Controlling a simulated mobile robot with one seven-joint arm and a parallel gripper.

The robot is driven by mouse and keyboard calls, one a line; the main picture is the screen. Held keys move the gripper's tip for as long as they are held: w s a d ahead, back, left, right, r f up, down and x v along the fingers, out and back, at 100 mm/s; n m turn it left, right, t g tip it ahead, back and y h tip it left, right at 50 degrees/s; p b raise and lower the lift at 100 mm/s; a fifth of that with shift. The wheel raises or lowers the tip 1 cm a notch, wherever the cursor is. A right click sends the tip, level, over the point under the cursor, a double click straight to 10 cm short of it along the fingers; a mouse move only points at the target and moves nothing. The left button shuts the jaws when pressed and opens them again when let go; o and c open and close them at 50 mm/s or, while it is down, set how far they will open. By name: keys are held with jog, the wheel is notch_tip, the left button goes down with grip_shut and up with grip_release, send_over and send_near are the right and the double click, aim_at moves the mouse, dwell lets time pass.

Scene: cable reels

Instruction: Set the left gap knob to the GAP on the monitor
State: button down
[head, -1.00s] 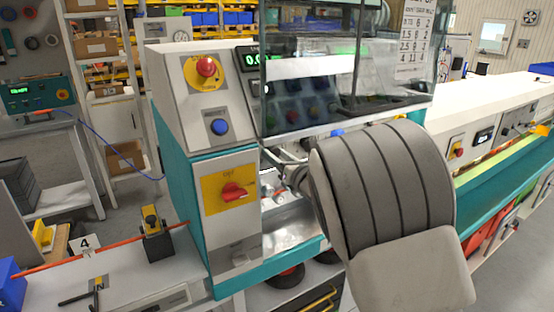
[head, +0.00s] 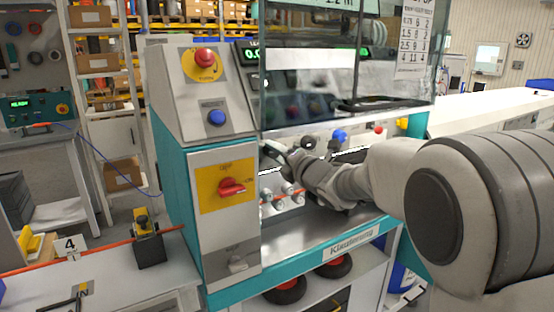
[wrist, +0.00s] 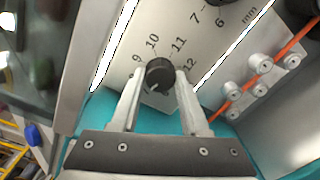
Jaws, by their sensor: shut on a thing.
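My gripper (wrist: 160,95) has its two fingers on either side of a small black knob (wrist: 159,72) and is shut on it. The knob sits on a pale panel with the numbers 9, 10, 11 and 12 around it; its pointer setting is not clear. A second dark knob (wrist: 222,2) with 6 and 7 beside it is cut off at the top of the wrist view. In the head view my gripper (head: 282,152) is at the panel's left part, and my wrist hides the held knob. No GAP value on a monitor is readable.
A glass cover (head: 312,95) hangs above the panel, bearing a printed number chart (head: 413,35). Rollers (head: 290,192) with an orange cable (wrist: 266,75) lie below the panel. A red rotary switch (head: 232,187) is to the left.

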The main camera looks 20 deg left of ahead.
jog(key=shift+w+m+y+p, duration=0.2)
jog(key=shift+m+p, duration=2.1)
jog(key=shift+m, duration=5.85)
jog(key=shift+s+m+y+p, duration=0.1)
jog(key=shift+m+y+p, duration=0.3)
jog(key=shift+m+p, duration=4.85)
jog(key=m+b, duration=0.5)
jog(key=m, duration=0.1)
jog(key=shift+b, duration=0.4)
jog(key=shift+c, duration=1.9)
grip_release()
